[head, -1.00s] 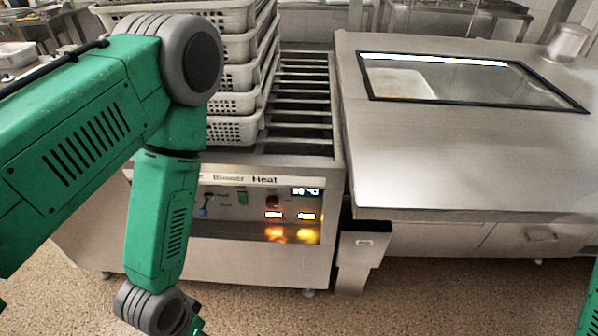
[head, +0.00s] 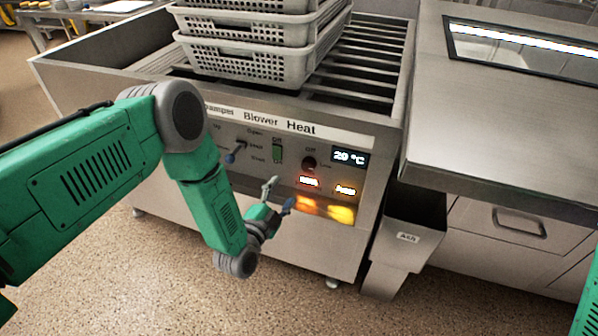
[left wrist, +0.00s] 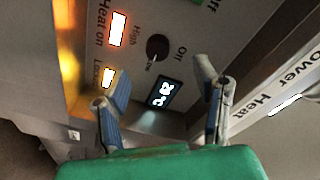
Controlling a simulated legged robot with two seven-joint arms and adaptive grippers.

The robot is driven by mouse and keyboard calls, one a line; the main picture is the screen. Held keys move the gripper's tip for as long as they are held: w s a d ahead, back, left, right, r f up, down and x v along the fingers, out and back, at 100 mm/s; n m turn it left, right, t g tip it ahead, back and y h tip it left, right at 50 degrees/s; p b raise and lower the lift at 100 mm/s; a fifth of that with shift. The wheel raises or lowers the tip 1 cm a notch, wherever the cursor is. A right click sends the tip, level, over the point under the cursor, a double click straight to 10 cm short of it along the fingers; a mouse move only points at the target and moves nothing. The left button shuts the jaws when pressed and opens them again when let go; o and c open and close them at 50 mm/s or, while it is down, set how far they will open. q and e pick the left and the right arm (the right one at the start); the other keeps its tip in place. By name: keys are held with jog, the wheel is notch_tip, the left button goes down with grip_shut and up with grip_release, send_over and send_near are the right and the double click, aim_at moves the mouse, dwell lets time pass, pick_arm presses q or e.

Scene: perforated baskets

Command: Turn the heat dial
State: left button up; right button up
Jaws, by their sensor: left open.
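The heat dial (head: 309,163) is a dark round knob under the "Heat" label on the machine's front panel, left of the display (head: 348,157) reading 20 °C. In the left wrist view the dial (left wrist: 158,47) has "Off", "Low" and "High" marked around it. My left gripper (head: 281,194) is open and empty, below and left of the dial in the head view. In the left wrist view its two fingers (left wrist: 163,88) point up toward the panel, spread apart, with the display between them and the dial beyond. My right gripper is not visible.
Lit indicators (head: 309,181) sit below the dial. A blower switch (head: 278,153) and a damper lever (head: 236,151) are to its left. Stacked perforated baskets (head: 250,66) stand on the rollers. An ash bin (head: 412,237) is at the right.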

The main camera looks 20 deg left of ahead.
aim_at(306, 169)
pick_arm(q)
jog(key=w+d, duration=0.1)
jog(key=w, duration=0.2)
jog(key=w+d+b, duration=0.1)
jog(key=w+d, duration=0.1)
jog(key=w+d+b, duration=0.1)
jog(key=w, duration=0.2)
jog(key=shift+w+d+r, duration=0.15)
jog(key=shift+w+r, duration=0.05)
jog(key=shift+w, duration=0.1)
jog(key=shift+w+a+f+b, duration=0.1)
jog(key=shift+w+a+b, duration=0.3)
jog(key=shift+w, duration=0.4)
jog(key=shift+w+a+f, duration=0.1)
jog(key=shift+w+a, duration=0.15)
jog(key=shift+a, duration=0.35)
jog(key=shift+d, duration=0.2)
jog(key=shift+d+r, duration=0.2)
jog(key=shift+d, duration=0.35)
jog(key=c, duration=1.1)
jog(key=shift+d, duration=0.1)
jog(key=shift+c, duration=0.2)
jog(key=shift+s+a+f, duration=0.1)
jog(key=shift+a+f, duration=0.15)
jog(key=shift+a, duration=0.2)
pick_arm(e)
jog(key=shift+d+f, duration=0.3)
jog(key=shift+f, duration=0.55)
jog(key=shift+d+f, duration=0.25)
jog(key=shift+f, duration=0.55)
